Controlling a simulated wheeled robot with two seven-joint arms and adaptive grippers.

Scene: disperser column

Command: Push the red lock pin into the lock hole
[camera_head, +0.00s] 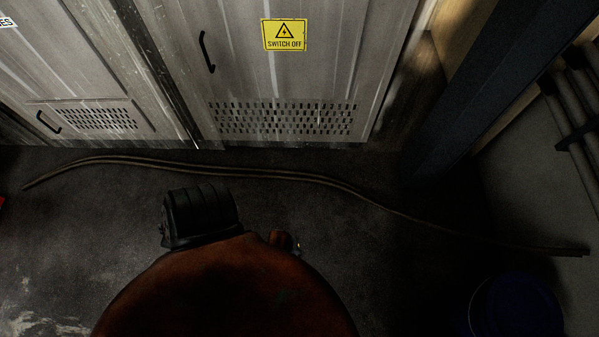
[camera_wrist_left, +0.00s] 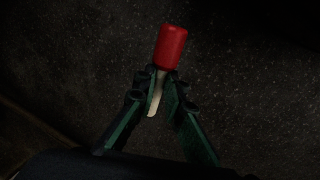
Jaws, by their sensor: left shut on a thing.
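The red lock pin (camera_wrist_left: 171,47) shows in the left wrist view, with a red rounded head and a pale shank (camera_wrist_left: 156,95). My left gripper (camera_wrist_left: 157,79) is shut on the pin's shank, and the red head sticks out past the fingertips. The pin is tilted slightly in that view, with dark floor behind it. In the head view neither gripper shows, nor does the pin. A lock hole cannot be made out in either view. My right gripper is not in view.
In the head view, a rusty red rounded body (camera_head: 225,290) with a black ribbed part (camera_head: 200,210) fills the bottom centre. Grey cabinets (camera_head: 275,75) stand at the back. A cable (camera_head: 240,171) crosses the floor. A dark blue drum (camera_head: 515,305) is at bottom right.

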